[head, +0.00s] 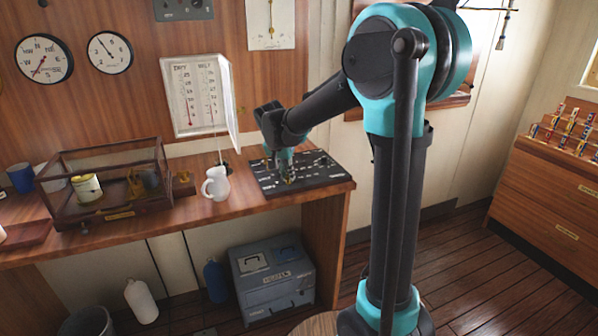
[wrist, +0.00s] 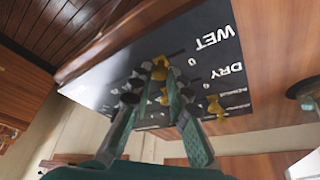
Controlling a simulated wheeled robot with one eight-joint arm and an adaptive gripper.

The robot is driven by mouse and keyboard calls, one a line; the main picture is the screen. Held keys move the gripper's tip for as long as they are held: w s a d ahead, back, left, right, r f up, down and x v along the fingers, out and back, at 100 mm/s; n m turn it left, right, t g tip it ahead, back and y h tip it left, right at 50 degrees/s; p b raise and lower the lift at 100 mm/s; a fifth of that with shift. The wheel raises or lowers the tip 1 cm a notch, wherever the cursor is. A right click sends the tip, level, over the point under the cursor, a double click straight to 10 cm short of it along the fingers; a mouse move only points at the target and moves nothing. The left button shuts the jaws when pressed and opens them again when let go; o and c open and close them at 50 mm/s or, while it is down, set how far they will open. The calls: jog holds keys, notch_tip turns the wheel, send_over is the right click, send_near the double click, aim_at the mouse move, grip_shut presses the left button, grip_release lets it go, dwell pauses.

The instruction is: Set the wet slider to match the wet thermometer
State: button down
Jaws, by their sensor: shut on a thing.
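The black slider panel (head: 325,179) lies on the right end of the wooden counter. In the wrist view the panel (wrist: 112,72) shows upside-down WET and DRY labels. My gripper (wrist: 160,74) is shut on a yellow knob, the wet slider (wrist: 160,66), which lies in line with the WET label. Another yellow knob (wrist: 214,105) sits outside my right finger. In the head view my gripper (head: 288,177) reaches down onto the panel. The thermometer case (head: 197,95) on the wall has DRY and WET scales with red columns; the wet thermometer (head: 211,100) is too small to read.
A white jug (head: 215,183) stands just left of the panel. The case's clear door (head: 229,110) hangs open above. A glass box (head: 108,188) stands farther left on the counter. A grey toolbox (head: 272,281) is on the floor below.

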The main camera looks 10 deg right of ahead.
jog(key=shift+a, duration=0.15)
jog(key=c, duration=1.4)
grip_release()
jog(key=shift+c, duration=0.2)
jog(key=shift+r, duration=0.1)
jog(key=v, duration=1.2)
jog(key=shift+s, duration=0.1)
jog(key=s+d+f+n, duration=0.2)
jog(key=s+d+f, duration=0.3)
jog(key=s+f, duration=0.2)
jog(key=s+d+f+n+y, duration=0.1)
jog(key=s+d+f+n, duration=0.1)
jog(key=s+d+f, duration=0.3)
jog(key=s+d+f+n+y, duration=0.1)
jog(key=s+d+f, duration=0.4)
jog(key=s+f, duration=0.6)
jog(key=shift+s+f+n, duration=0.2)
jog(key=shift+s+n, duration=0.2)
jog(key=shift+n, duration=0.1)
